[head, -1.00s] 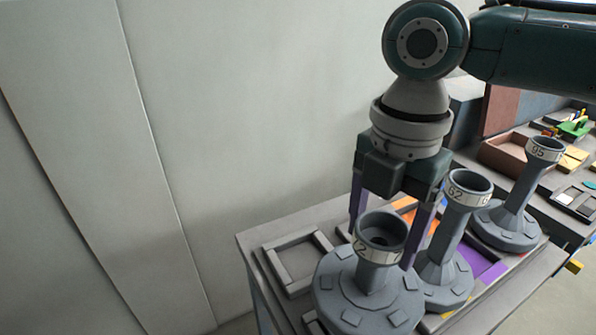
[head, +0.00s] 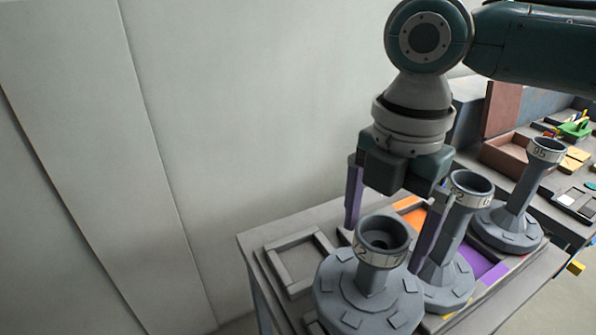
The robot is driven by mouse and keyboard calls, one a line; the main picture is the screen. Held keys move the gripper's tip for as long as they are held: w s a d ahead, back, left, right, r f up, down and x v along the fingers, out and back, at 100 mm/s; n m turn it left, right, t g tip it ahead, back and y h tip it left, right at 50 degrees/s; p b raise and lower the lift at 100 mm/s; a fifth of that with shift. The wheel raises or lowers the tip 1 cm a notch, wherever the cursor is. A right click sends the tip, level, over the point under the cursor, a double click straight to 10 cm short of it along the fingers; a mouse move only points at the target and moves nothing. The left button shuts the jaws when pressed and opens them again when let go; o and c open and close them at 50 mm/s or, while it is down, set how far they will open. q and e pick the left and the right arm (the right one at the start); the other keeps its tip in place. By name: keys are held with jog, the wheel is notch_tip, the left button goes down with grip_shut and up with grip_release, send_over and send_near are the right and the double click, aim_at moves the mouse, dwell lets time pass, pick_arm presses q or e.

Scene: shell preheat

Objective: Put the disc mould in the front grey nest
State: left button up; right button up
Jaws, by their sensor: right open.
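Several grey moulds with round, notched bases and upright necks stand on the table. The nearest mould (head: 367,295) has a wide cup with a partly hidden label ending in 2. A second mould (head: 450,287) stands behind it to the right, and one marked 95 (head: 508,227) stands farther back. I cannot tell which is the disc mould. My right gripper (head: 385,247) points down, open, its purple fingers either side of the nearest mould's cup, seemingly just behind it. An empty square grey nest (head: 282,269) lies left of the nearest mould. My left gripper is out of view.
The small table (head: 262,236) also bears orange and purple patches (head: 488,268), partly hidden by moulds. A second bench at right holds a brown tray (head: 503,160), a green item (head: 574,130) and small blocks. A plain wall stands behind.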

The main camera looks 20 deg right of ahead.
notch_tip(320, 180, up, 11)
jog(key=s+a+f+m+t+y, duration=0.2)
jog(key=s+a+f+m+y, duration=0.1)
jog(key=s+a+f+m, duration=0.65)
jog(key=s+d+f+m+t+h, duration=0.1)
jog(key=s+d+f+m+h, duration=0.1)
jog(key=s+d+m, duration=0.4)
jog(key=m, duration=0.4)
jog(key=shift+s+d+f+t+h, duration=0.2)
jog(key=shift+s+f+t+h, duration=0.1)
jog(key=shift+f+h, duration=0.1)
jog(key=shift+m, duration=0.35)
